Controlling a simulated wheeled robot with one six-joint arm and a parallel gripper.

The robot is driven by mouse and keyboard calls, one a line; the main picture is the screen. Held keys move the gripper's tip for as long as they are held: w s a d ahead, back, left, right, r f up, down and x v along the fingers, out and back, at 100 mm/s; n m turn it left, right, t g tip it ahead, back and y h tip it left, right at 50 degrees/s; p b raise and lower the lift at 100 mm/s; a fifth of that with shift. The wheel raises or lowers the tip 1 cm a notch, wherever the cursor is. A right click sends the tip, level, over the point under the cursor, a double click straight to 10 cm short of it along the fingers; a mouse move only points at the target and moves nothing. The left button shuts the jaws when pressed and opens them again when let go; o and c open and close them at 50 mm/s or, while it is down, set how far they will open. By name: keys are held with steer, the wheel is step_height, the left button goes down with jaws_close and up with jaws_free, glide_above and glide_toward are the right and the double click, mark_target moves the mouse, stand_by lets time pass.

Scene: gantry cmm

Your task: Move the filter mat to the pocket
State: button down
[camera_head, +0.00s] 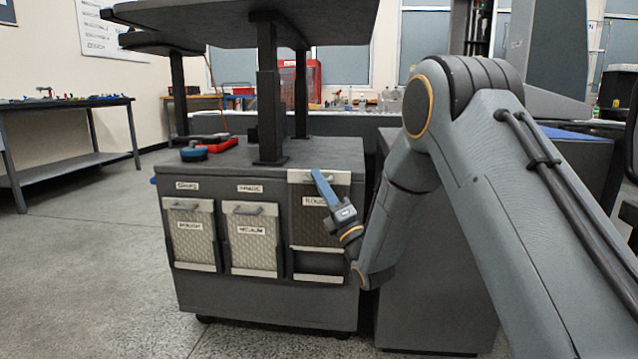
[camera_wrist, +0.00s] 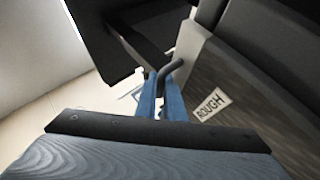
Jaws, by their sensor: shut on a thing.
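My gripper (camera_head: 316,174) has blue fingers and is shut on the handle of the right-hand filter mat (camera_head: 307,225), at the front of a dark cabinet. This mat is dark mesh with a pale top strip and a label that reads ROUGH. It sits higher than the two mats to its left, with a dark gap under its pale lower edge, above the pale lip of the right pocket (camera_head: 318,278). How deep it sits in that pocket I cannot tell. In the wrist view, my gripper (camera_wrist: 160,80) grips the mat's dark hooked handle (camera_wrist: 172,66); the ROUGH label shows beside it.
Two pale mats, one labelled ROUGH (camera_head: 190,240) and one labelled MEDIUM (camera_head: 252,245), hang in the left and middle pockets. The cabinet (camera_head: 260,300) has posts and a shelf above. A dark cabinet stands close at right. Open floor (camera_head: 90,270) lies at left.

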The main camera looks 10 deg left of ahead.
mark_target(320, 209)
steer(key=shift+s+f, duration=0.1)
steer(key=shift+f, duration=0.15)
stand_by(0.4)
steer(key=shift+f, duration=0.35)
steer(key=shift+b, duration=0.3)
steer(key=shift+f+b, duration=0.3)
steer(key=shift+f, duration=0.55)
steer(key=shift+f+b, duration=0.4)
steer(key=shift+f, duration=0.35)
stand_by(0.5)
steer(key=shift+f+b, duration=0.7)
steer(key=shift+f, duration=0.8)
